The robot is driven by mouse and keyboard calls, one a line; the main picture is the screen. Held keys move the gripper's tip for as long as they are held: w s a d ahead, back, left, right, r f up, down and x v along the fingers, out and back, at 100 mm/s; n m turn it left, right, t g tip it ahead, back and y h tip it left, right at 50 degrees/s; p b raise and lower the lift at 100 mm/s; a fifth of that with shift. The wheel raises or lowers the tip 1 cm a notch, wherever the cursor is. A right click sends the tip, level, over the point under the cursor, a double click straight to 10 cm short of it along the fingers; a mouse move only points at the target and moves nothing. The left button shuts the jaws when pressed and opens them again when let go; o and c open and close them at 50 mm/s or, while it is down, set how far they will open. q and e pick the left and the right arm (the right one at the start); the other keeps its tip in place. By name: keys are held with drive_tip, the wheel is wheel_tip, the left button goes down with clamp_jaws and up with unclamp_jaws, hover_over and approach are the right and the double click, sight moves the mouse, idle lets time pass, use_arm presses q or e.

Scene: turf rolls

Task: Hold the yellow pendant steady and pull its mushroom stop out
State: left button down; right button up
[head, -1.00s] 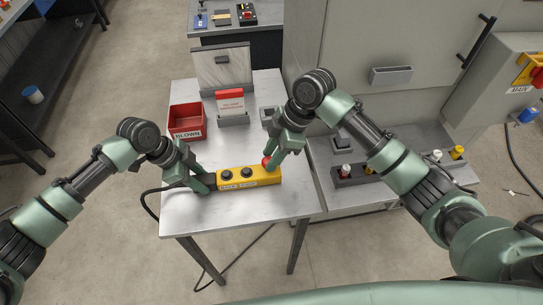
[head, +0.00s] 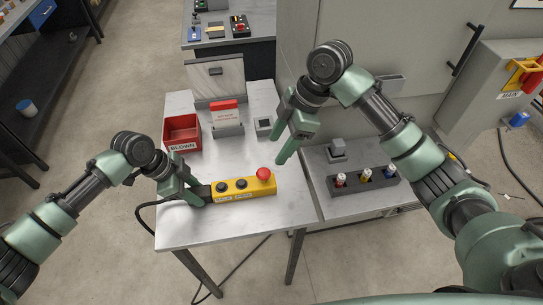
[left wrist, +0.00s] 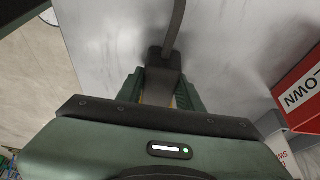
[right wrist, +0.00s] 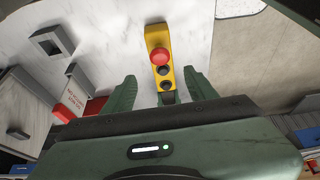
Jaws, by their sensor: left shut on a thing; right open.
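The yellow pendant (head: 245,188) lies on the metal table, with two black buttons and a red mushroom stop (head: 263,174) at its right end. In the right wrist view the pendant (right wrist: 156,38) and its red stop (right wrist: 159,56) show beyond the fingers. My left gripper (head: 205,195) is shut on the pendant's dark left end, where the cable leaves; the left wrist view shows that end (left wrist: 163,62) between the fingers. My right gripper (head: 293,148) is open and empty, above and to the right of the stop, apart from it.
A small grey box (head: 264,125) is at the table's right. A dark rack (head: 362,184) with several coloured pieces sits on the right bench.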

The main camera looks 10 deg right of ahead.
drive_tip(key=shift+v, duration=1.65)
use_arm(q)
drive_tip(key=c, duration=0.9)
unclamp_jaws()
drive_tip(key=shift+o, duration=0.3)
